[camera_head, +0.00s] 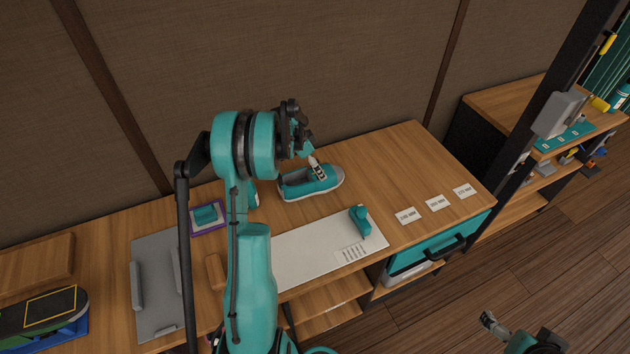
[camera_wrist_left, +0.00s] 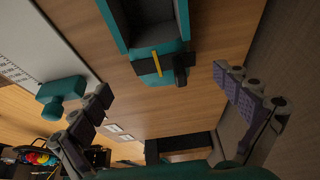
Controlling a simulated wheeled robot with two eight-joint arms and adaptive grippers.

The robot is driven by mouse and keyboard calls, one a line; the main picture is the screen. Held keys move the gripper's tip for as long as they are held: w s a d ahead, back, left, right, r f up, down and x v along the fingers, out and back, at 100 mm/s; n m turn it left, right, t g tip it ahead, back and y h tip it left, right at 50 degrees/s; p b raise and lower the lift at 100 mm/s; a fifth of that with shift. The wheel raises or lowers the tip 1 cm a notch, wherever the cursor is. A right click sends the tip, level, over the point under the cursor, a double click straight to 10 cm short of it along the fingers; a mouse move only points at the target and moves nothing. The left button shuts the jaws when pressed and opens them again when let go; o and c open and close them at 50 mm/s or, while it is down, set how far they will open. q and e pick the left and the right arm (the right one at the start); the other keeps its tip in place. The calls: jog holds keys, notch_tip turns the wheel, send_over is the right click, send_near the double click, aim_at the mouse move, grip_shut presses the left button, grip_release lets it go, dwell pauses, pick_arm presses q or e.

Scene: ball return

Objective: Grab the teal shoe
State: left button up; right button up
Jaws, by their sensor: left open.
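The teal shoe (camera_head: 332,182) lies on the wooden workbench near its back, its grey opening facing up and its pale sole on the bench. In the left wrist view a teal shape with a dark opening and a yellow strip, which looks like the shoe (camera_wrist_left: 150,45), shows at the top centre. My left gripper (camera_head: 317,170) is above the shoe in the head view, covering part of it. In the left wrist view its fingers (camera_wrist_left: 170,108) are spread wide with nothing between their tips. My right gripper (camera_head: 490,324) is low at the right, away from the bench; its jaws are unclear.
A pale mat (camera_head: 305,250) with a teal tool (camera_head: 360,221) lies in front of the shoe. White labels (camera_head: 408,216) line the bench's right part. The bench right of the shoe is clear.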

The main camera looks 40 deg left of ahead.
pick_arm(q)
jog(key=b+x, duration=0.1)
jog(key=x, duration=0.3)
jog(key=shift+w+a+f, duration=0.1)
jog(key=shift+f, duration=0.3)
jog(key=shift+r, duration=0.1)
jog(key=shift+c, duration=1.3)
jog(key=c, duration=1.3)
